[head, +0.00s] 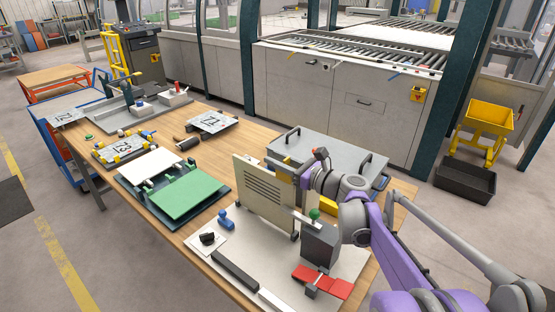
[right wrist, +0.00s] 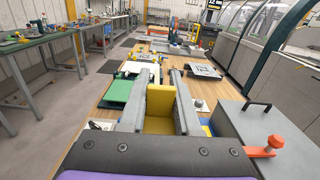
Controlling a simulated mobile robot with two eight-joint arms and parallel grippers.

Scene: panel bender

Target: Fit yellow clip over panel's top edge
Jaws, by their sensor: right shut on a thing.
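The beige panel (head: 262,200) with several dark slots stands upright on a light base plate (head: 225,243) at the near part of the bench. My right gripper (head: 291,168) comes in from the right and is at the panel's upper right corner. It is shut on the yellow clip (head: 284,178), which is mostly hidden by the fingers in the head view. In the right wrist view the yellow clip (right wrist: 159,103) sits between the two grey fingers. I cannot tell whether the clip touches the panel's top edge. My left gripper is not in view.
A grey box with handles (head: 340,155) stands behind the panel. A grey block with a green knob (head: 320,245) and a red-handled clamp (head: 322,281) stand in front at right. A blue toggle piece (head: 226,218) is left of the panel. A green plate (head: 188,195) lies further left.

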